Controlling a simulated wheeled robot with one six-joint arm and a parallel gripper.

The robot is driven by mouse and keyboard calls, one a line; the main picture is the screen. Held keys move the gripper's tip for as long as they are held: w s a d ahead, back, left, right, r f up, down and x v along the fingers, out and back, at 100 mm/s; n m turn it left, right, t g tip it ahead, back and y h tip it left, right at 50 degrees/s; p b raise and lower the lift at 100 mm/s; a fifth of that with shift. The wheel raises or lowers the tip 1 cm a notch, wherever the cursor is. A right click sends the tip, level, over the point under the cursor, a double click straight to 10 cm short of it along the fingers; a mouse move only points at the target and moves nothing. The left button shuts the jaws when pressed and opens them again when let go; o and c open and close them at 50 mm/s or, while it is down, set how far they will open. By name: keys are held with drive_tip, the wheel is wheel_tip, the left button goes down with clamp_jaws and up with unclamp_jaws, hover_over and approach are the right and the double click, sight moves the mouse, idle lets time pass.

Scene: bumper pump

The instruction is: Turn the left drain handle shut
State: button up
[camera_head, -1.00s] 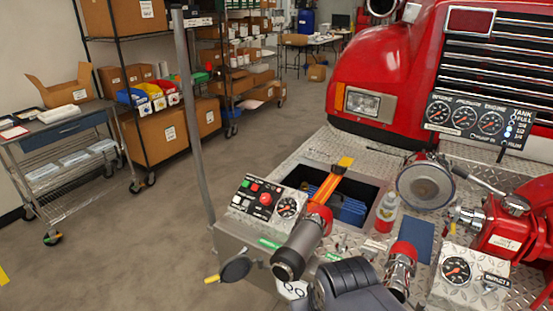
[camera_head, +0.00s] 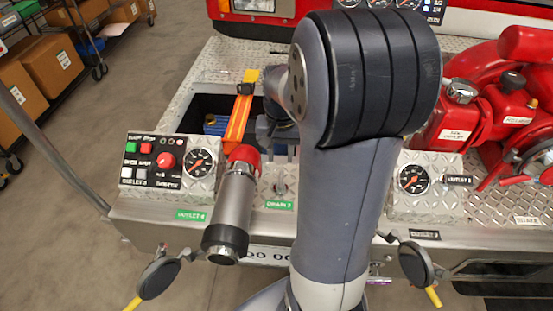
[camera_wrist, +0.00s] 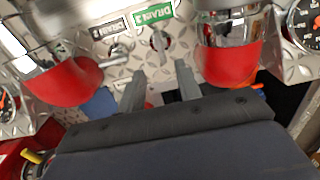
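The left drain handle (camera_head: 279,188) is a small metal lever on the diamond-plate deck, behind a green label reading like "DRAIN 2" (camera_head: 278,205). In the wrist view the handle (camera_wrist: 158,42) points from the label toward my gripper. My gripper (camera_wrist: 157,70) is open and empty, its two grey fingers apart, with the handle just beyond and roughly between the tips. I cannot tell whether they touch. A second drain handle (camera_wrist: 115,62) with a dark label (camera_wrist: 110,28) lies to its left. In the head view my arm hides the gripper's fingers and the second handle.
A red-and-metal nozzle (camera_head: 231,205) stands close left of the handle; another red-collared nozzle (camera_wrist: 62,80) shows in the wrist view. A control box (camera_head: 168,165) is left, a gauge box (camera_head: 424,182) right. An open bin with an orange strap (camera_head: 238,120) lies behind.

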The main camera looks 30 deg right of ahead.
sight(281, 179)
drive_tip(key=f, duration=1.1)
drive_tip(key=shift+w+d+f, duration=0.15)
drive_tip(key=shift+w+d, duration=0.2)
clamp_jaws()
